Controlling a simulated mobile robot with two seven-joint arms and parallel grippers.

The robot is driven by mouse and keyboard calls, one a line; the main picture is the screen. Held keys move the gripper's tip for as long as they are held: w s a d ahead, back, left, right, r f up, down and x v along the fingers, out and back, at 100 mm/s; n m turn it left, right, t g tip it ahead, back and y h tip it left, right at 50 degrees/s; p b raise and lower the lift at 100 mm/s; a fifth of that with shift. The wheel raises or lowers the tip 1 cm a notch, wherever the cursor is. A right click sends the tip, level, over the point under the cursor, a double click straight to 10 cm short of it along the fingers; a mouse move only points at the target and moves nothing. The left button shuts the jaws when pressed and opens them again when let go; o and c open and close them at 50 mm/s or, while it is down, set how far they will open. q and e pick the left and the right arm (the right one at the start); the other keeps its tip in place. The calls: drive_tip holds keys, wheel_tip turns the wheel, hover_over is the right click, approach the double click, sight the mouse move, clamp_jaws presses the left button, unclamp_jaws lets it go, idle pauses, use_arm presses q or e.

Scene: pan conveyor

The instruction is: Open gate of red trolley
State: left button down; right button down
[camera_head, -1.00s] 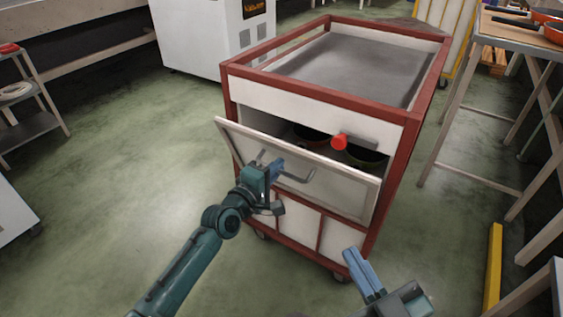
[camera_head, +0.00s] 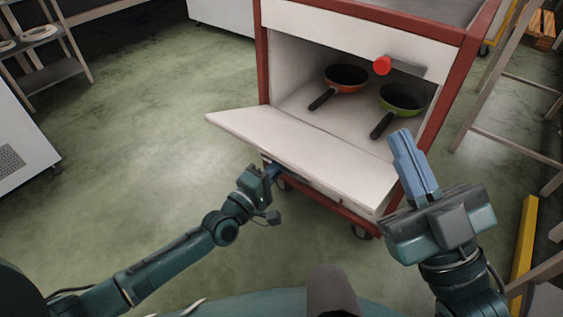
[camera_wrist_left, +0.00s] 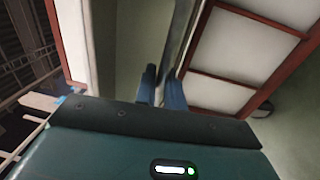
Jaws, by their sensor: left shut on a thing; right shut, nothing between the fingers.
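The red trolley (camera_head: 263,60) has a red frame and white panels. Its white gate (camera_head: 300,145) is hinged low and hangs open, tilted out to nearly flat, so the compartment shows. My left gripper (camera_head: 273,172) is below the gate's outer side, shut on what seems to be the gate's handle, which the gate hides in the head view. In the left wrist view, the left fingers (camera_wrist_left: 162,88) reach up to a thin edge or bar of the gate. My right gripper (camera_head: 404,138) is shut and empty, in front of the trolley's right side.
An orange pan (camera_head: 346,77) and a green pan (camera_head: 402,100) lie inside the compartment, handles toward me. A red knob (camera_head: 382,65) shows at the opening's top. A yellow post (camera_head: 524,245) and table legs stand at right.

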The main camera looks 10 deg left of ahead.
use_arm(q)
drive_tip(key=shift+a+f+t+b, duration=0.1)
drive_tip(key=shift+f+t+b, duration=0.35)
drive_tip(key=shift+f, duration=0.25)
use_arm(e)
drive_tip(key=shift+s+r+n+y, duration=0.25)
drive_tip(key=shift+r+n+y, duration=0.3)
drive_tip(key=shift+n+y, duration=0.25)
drive_tip(key=shift+s+r+n+y, duration=0.2)
drive_tip(key=shift+r+n+y, duration=0.35)
drive_tip(key=shift+n+y, duration=0.25)
use_arm(q)
drive_tip(key=c, duration=1.6)
unclamp_jaws()
drive_tip(key=shift+h, duration=0.3)
drive_tip(key=shift+c, duration=0.2)
use_arm(e)
drive_tip(key=shift+d, duration=0.1)
